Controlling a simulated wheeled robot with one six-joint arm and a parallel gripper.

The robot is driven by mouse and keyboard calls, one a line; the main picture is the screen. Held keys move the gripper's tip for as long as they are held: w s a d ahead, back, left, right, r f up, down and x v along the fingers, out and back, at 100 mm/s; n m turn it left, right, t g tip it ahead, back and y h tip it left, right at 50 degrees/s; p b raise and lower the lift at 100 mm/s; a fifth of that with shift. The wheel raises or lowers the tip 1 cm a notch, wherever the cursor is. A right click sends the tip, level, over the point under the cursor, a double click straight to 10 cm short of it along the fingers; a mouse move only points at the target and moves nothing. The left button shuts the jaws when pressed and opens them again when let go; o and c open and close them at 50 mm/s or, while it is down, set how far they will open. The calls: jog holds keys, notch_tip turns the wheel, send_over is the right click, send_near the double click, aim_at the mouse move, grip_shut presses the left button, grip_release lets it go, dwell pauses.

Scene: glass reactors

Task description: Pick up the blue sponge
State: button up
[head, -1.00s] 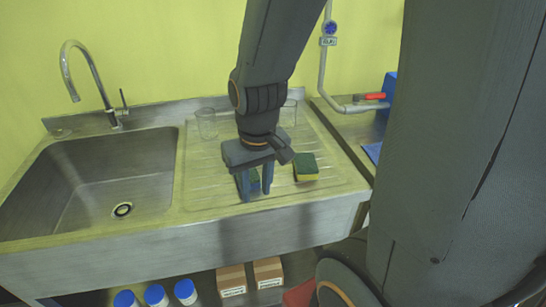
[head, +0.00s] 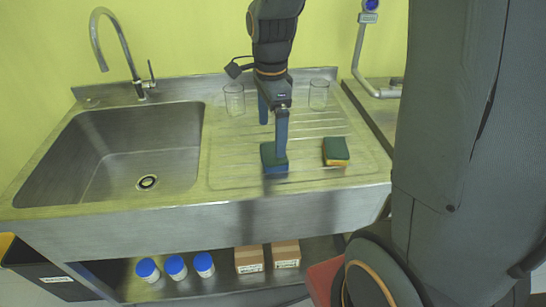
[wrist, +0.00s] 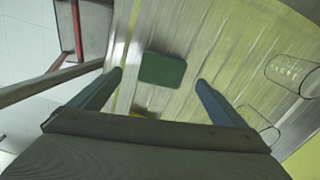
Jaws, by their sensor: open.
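The blue sponge (head: 275,166) lies flat on the ribbed drainboard, with a dark green top and a blue side. It also shows in the wrist view (wrist: 162,69) as a dark green block. My gripper (head: 272,138) points down above it, open and empty. In the head view the fingers stand one behind the other, and the nearer finger covers part of the sponge. In the wrist view the sponge lies between the lines of the two fingers, with space on both sides. I cannot tell the exact height of the fingertips above it.
A yellow sponge with a green top (head: 336,152) lies just to the right. Two clear glasses, one at the left (head: 234,100) and one at the right (head: 318,95), stand at the back of the drainboard. The sink basin (head: 120,150) is at the left. The drainboard's front is clear.

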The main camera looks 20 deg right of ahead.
aim_at(273, 153)
jog(key=shift+w+f+m, duration=0.1)
jog(key=shift+w+m, duration=0.2)
jog(key=shift+m, duration=0.3)
jog(key=shift+d+f+p, duration=0.15)
jog(key=shift+f+p, duration=0.45)
jog(key=shift+f, duration=1.3)
jog(key=shift+d+f+p, duration=0.15)
jog(key=shift+f+p, duration=0.4)
jog(key=shift+f, duration=1.35)
jog(key=c, duration=1.1)
